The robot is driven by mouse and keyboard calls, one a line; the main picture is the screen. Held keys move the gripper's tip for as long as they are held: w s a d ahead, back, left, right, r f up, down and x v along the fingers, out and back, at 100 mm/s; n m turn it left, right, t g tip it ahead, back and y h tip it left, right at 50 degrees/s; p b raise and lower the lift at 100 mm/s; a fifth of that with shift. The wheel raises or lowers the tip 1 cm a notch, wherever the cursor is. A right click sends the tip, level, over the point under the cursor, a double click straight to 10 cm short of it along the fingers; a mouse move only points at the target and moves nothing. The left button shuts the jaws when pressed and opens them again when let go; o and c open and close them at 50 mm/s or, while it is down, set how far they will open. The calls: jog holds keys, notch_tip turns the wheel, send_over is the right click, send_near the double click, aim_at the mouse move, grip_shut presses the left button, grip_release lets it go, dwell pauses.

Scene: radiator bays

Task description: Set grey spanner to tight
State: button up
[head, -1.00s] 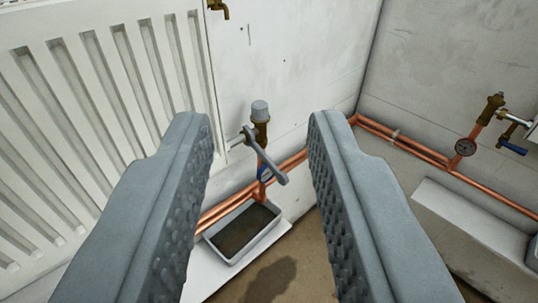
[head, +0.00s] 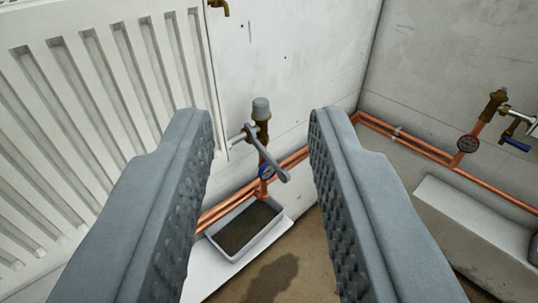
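The grey spanner (head: 268,156) sits on the brass radiator valve (head: 261,128), which has a grey cap on top. Its handle slants down to the right, with the free end in front of the copper pipe. My gripper (head: 262,125) is open and empty. Its two ridged grey fingers stand wide apart, and the spanner and valve show in the gap between them, farther away and not touched. Whether the spanner is tight or loose cannot be told from its look.
A white radiator (head: 100,110) fills the left. A tray of dark liquid (head: 243,230) stands on the white ledge below the valve. Copper pipes (head: 420,151) run along the walls. At the right are another brass valve (head: 492,104), a gauge (head: 467,144) and a blue-handled tap (head: 516,143).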

jog(key=w+d+f+m+g, duration=0.1)
jog(key=w+f+m+g, duration=0.15)
jog(key=w+m, duration=0.5)
jog(key=m+g+y, duration=0.3)
jog(key=m+g, duration=0.9)
jog(key=m, duration=0.8)
send_over(266, 151)
jog(key=s+d, duration=0.4)
jog(key=s, duration=0.1)
notch_tip(266, 151, down, 11)
jog(key=shift+t, duration=0.25)
jog(key=x, duration=1.7)
jog(key=shift+d+f, duration=0.15)
jog(key=shift+f, duration=0.25)
grip_shut()
